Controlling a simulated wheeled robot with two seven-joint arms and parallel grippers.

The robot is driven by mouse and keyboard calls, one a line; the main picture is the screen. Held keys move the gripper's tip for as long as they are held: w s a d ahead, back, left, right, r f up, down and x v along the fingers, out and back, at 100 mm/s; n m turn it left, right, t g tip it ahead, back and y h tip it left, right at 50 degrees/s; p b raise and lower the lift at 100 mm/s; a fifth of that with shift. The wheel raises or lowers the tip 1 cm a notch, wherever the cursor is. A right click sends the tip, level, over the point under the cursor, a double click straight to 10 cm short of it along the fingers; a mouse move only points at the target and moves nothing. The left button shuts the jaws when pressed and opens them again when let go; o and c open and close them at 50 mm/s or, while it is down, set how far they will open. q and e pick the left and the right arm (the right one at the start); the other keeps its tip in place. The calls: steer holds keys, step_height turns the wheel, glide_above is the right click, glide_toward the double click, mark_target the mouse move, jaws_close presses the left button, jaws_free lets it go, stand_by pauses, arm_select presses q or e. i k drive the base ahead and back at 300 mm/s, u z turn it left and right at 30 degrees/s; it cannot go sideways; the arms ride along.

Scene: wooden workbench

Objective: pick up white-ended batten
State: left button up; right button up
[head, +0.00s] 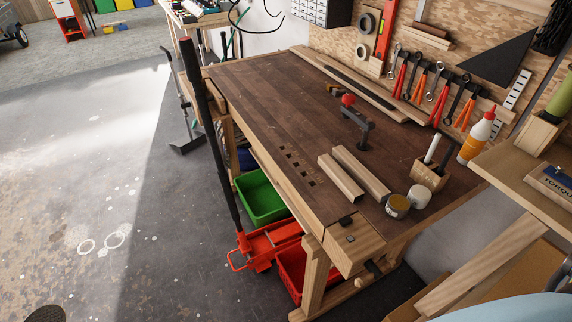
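Two short wooden battens lie side by side on the workbench top (265,97), near its front right part. The left batten (339,175) is a little shorter and the right batten (360,174) a little longer, with a narrow gap between them. Both look brown-grey, with paler sides. I cannot tell from this view which one has a white end. Neither of my grippers shows in the head view.
Two small jars (397,206) (419,196) stand just right of the battens. A wooden holder (430,174), a glue bottle (477,137) and a clamp (357,123) with a red knob are close by. The bench's left half is clear.

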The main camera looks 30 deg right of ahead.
mark_target(379, 191)
steer(key=u, duration=0.95)
steer(key=i, duration=2.95)
steer(key=z, duration=3.3)
